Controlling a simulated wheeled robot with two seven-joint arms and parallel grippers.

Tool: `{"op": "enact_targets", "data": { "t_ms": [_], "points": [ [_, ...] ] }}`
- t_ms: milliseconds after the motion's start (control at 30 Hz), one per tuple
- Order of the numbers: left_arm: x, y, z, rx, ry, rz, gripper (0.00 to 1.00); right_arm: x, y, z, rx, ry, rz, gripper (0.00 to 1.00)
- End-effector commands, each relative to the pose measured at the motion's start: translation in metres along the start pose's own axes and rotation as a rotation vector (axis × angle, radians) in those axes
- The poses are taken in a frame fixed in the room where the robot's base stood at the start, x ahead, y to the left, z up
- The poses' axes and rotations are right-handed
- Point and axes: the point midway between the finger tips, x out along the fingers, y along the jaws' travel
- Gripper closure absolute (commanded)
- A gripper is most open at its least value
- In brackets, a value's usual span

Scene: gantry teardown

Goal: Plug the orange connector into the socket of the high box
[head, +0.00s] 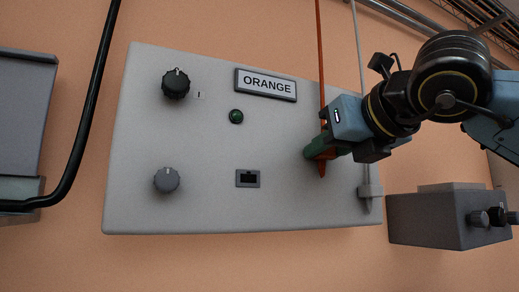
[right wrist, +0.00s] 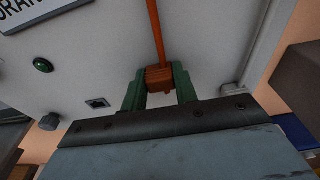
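The high box (head: 205,130) is a pale grey panel on the wall with an "ORANGE" label (head: 266,85). Its dark socket (head: 248,178) sits low in the middle and also shows in the right wrist view (right wrist: 97,103). My right gripper (head: 318,150) has green fingers, one on each side of the orange connector (right wrist: 159,78), and looks shut on it. The connector's lower end (head: 322,170) shows below the fingers in the head view, to the right of the socket and a little higher. Its orange cable (head: 320,60) runs up from it. My left gripper is not in view.
The panel carries a black knob (head: 176,83), a grey knob (head: 166,180) and a green lamp (head: 236,116). A pale cable (head: 359,60) runs down to a holder (head: 369,191) at the panel's right edge. A grey box (head: 435,220) with knobs is lower right.

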Motion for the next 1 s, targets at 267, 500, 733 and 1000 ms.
{"op": "enact_targets", "data": {
  "t_ms": [267,500,733,1000],
  "points": [
    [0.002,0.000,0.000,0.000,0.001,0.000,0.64,-0.002,0.000,-0.001,0.000,-0.001,0.000,0.99],
    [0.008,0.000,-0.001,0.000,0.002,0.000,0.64,-0.012,0.000,-0.002,0.001,0.000,0.000,0.99],
    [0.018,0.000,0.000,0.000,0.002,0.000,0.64,-0.026,0.000,-0.005,0.001,-0.003,-0.001,0.99],
    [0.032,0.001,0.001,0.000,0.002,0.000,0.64,-0.052,0.000,-0.009,0.000,-0.002,0.000,0.99]
  ]
}}
